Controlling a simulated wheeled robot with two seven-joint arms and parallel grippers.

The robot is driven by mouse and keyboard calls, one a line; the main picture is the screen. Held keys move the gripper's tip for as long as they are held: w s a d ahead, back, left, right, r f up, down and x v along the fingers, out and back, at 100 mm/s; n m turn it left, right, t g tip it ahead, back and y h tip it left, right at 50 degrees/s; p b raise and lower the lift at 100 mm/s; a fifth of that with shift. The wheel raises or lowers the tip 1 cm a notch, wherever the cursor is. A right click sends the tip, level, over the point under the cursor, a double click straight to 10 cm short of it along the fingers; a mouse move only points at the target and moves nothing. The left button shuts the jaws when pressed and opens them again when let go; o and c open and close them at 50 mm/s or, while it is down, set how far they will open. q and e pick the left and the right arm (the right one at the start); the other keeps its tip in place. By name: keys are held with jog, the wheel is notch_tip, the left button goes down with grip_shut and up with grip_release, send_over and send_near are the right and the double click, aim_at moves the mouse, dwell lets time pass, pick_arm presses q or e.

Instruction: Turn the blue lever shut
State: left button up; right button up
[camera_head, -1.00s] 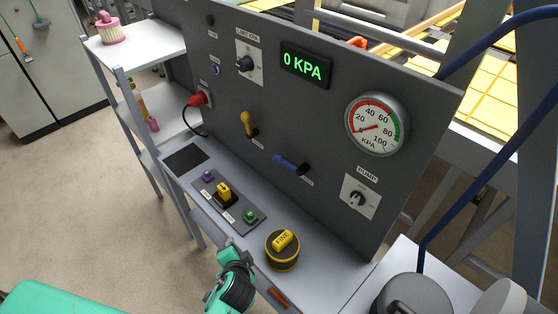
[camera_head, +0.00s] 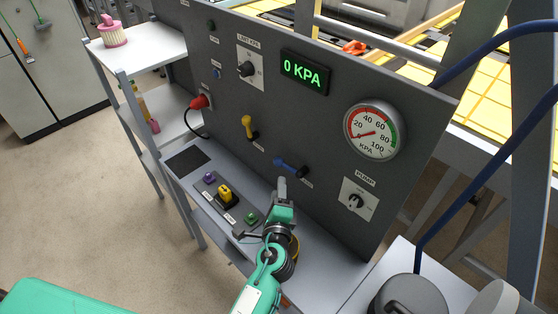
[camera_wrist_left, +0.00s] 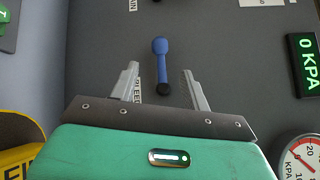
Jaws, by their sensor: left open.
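The blue lever (camera_head: 290,167) sticks out from the dark panel (camera_head: 230,130), below the yellow lever (camera_head: 248,126). In the head view its handle runs from upper left to its pivot at lower right. My left gripper (camera_head: 281,188) is just below the blue lever and seems apart from it. In the left wrist view the blue lever (camera_wrist_left: 161,62) stands between and beyond the two open fingers of my left gripper (camera_wrist_left: 163,88). Nothing is held. My right gripper is not in view.
The display (camera_head: 305,71) reads 0 KPA and the gauge (camera_head: 375,130) sits to its right. The pump knob (camera_head: 356,202) is right of the lever. The yellow-black knob (camera_head: 294,246) is partly hidden behind my arm. The button box (camera_head: 226,199) lies on the ledge.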

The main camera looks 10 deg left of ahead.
aim_at(279, 166)
pick_arm(q)
jog(key=w, duration=0.3)
jog(key=w+a, duration=0.1)
jog(key=w, duration=0.3)
jog(key=w+a+p, duration=0.1)
jog(key=w, duration=0.3)
jog(key=shift+w, duration=0.1)
jog(key=shift+f, duration=0.1)
grip_shut()
